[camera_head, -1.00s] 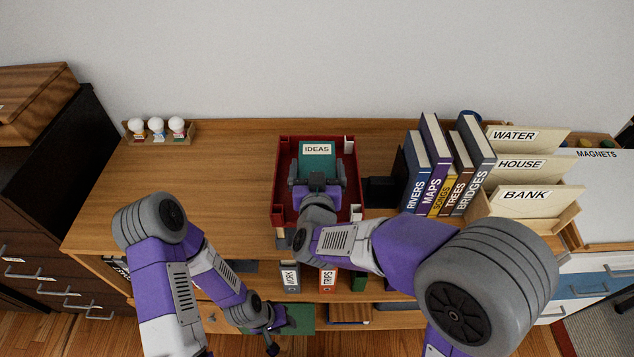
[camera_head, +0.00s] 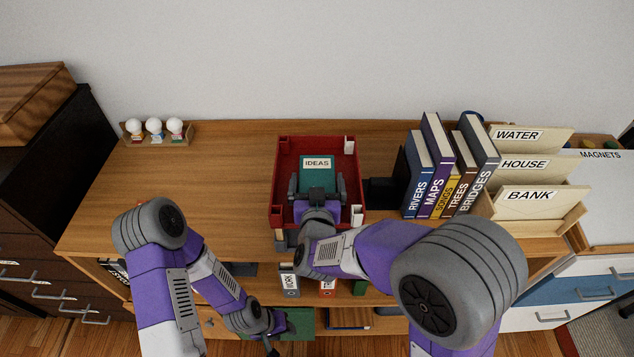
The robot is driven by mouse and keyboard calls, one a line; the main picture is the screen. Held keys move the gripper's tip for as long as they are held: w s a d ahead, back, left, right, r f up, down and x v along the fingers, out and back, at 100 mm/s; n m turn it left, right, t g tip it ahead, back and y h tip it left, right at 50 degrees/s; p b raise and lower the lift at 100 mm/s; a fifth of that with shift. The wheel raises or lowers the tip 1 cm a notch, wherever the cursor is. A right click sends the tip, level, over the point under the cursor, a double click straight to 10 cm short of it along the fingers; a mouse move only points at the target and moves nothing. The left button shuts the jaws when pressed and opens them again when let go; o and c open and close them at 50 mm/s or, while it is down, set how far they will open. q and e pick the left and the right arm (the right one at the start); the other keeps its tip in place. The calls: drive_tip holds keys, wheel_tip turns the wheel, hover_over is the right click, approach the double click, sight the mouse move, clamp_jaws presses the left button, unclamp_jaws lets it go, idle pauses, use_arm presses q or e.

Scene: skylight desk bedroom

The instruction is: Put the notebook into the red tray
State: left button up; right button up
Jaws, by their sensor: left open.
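The notebook is teal with a white IDEAS label (camera_head: 317,172). It lies inside the red tray (camera_head: 283,160) on the desk top, towards the tray's middle. My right gripper (camera_head: 317,185) reaches into the tray, its fingers on either side of the notebook. Red tray floor shows between the fingers and the notebook, so the jaws look open and apart from it. My wrist hides the notebook's near edge. My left gripper (camera_head: 275,338) is low, in front of the desk, open and holding nothing visible.
Upright books (camera_head: 440,170) and a letter rack (camera_head: 535,205) stand right of the tray. A small holder with white-topped figures (camera_head: 155,132) is at the back left. Binders (camera_head: 289,280) stand on the shelf below. Bare desk top (camera_head: 215,185) lies left of the tray.

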drive_tip(key=shift+r, duration=0.2)
drive_tip(key=s, duration=0.3)
drive_tip(key=s+r+p, duration=0.1)
drive_tip(key=s, duration=0.4)
drive_tip(key=shift+s+r+p, duration=0.2)
drive_tip(key=shift+s+p, duration=0.15)
drive_tip(key=shift+s, duration=0.05)
drive_tip(key=shift+s+r+b, duration=0.1)
drive_tip(key=shift+s+b, duration=1.45)
drive_tip(key=shift+b, duration=1.35)
